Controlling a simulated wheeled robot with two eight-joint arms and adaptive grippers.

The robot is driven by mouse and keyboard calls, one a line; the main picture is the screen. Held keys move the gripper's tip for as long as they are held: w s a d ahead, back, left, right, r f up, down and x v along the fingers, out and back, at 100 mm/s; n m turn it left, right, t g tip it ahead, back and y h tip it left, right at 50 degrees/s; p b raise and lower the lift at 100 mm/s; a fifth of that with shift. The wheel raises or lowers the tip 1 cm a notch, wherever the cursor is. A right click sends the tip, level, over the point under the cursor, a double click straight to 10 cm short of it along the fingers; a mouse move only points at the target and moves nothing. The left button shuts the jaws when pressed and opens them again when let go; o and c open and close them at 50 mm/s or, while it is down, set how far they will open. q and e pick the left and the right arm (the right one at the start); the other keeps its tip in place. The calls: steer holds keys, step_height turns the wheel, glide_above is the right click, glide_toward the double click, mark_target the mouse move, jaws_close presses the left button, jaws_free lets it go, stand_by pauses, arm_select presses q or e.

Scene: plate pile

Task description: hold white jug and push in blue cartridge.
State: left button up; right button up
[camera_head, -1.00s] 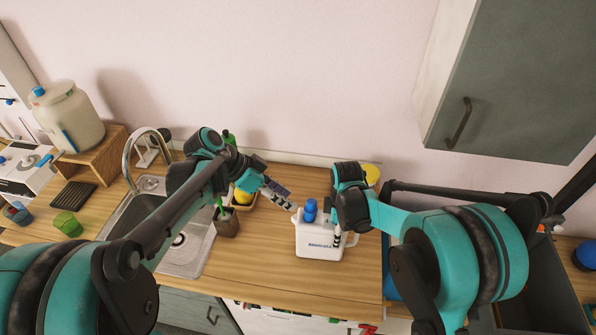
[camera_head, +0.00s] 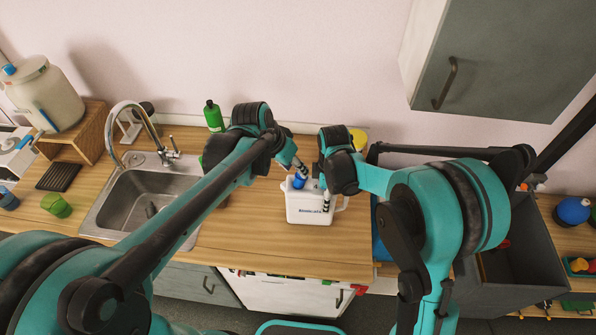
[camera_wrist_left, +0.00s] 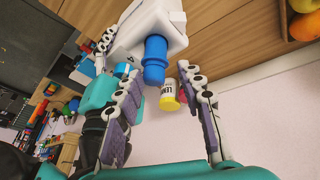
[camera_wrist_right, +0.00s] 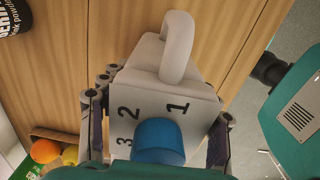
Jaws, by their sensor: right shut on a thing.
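The white jug (camera_head: 306,212) stands on the wooden counter, its handle to the right. The blue cartridge (camera_head: 299,180) sticks up from its top, near the left side. My right gripper (camera_head: 328,192) is shut on the jug, with a finger on either side of its body in the right wrist view (camera_wrist_right: 160,115). That view also shows the cartridge (camera_wrist_right: 158,142) and the numbers 1, 2 and 3 on the jug. My left gripper (camera_head: 297,168) is close above the cartridge. In the left wrist view its fingers (camera_wrist_left: 160,74) are apart, with the cartridge (camera_wrist_left: 155,62) between and just beyond their tips.
The sink (camera_head: 140,200) with its faucet is at the left. A green bottle (camera_head: 213,116) stands behind my left arm, and a yellow-lidded container (camera_head: 358,138) is behind the jug. A grey bin (camera_head: 525,250) is at the right. The counter in front of the jug is clear.

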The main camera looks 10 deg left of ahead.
mark_target(300, 179)
arm_select(q)
steer(key=x, duration=0.4)
steer(key=shift+s+a, duration=0.1)
steer(key=shift+f, duration=0.15)
steer(key=shift+o, duration=0.5)
steer(key=shift+w, duration=0.2)
steer(key=c, duration=0.8)
steer(key=shift+c, duration=0.2)
steer(key=shift+f, duration=0.1)
steer(key=shift+c, duration=0.6)
steer(key=o, duration=1.6)
steer(key=shift+d+f, duration=0.1)
steer(key=shift+d, duration=0.1)
steer(key=shift+c, duration=0.2)
